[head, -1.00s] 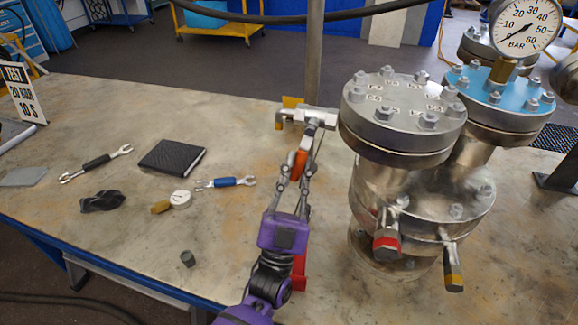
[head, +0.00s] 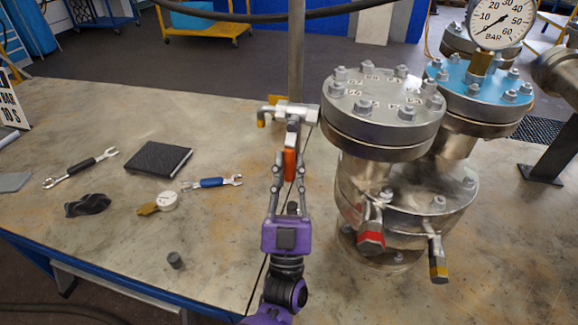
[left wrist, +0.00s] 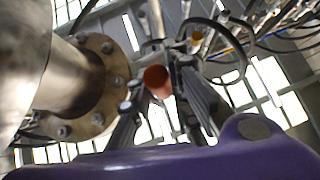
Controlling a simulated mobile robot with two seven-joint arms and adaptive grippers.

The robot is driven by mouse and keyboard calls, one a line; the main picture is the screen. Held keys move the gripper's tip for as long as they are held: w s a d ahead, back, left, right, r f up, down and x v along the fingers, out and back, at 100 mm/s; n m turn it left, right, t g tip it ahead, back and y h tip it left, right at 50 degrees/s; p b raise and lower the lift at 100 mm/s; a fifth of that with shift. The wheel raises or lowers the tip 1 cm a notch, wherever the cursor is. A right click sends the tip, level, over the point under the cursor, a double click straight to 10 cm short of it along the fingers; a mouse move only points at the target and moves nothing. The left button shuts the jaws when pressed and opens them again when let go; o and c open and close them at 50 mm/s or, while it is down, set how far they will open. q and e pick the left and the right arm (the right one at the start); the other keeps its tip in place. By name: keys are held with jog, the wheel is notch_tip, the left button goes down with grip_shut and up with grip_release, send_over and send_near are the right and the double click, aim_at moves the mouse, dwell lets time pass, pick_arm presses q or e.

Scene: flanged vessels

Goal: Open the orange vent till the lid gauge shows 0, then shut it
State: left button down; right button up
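The vent's orange handle (head: 290,165) hangs below its silver valve body (head: 293,110), left of the grey-lidded flanged vessel (head: 383,110). My left gripper (head: 290,157) has one finger on each side of the handle, with what looks like a narrow gap to it. In the left wrist view the round orange handle end (left wrist: 157,80) shows between the two spread fingers. The gauge (head: 501,20) stands on the blue lid (head: 482,82); its needle points low left, near 0, and its top is cut off. My right gripper is out of view.
A red-banded stub (head: 371,241) and a yellow-banded stub (head: 437,268) stick out of the vessel's front. Wrenches, a black notebook (head: 158,158), a small loose gauge (head: 167,201) and a dark cloth (head: 87,205) lie to the left.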

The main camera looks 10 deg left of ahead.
pick_arm(q)
jog(key=c, duration=1.6)
grip_release()
jog(key=shift+d, duration=0.15)
jog(key=shift+f, duration=0.1)
jog(key=v, duration=1.2)
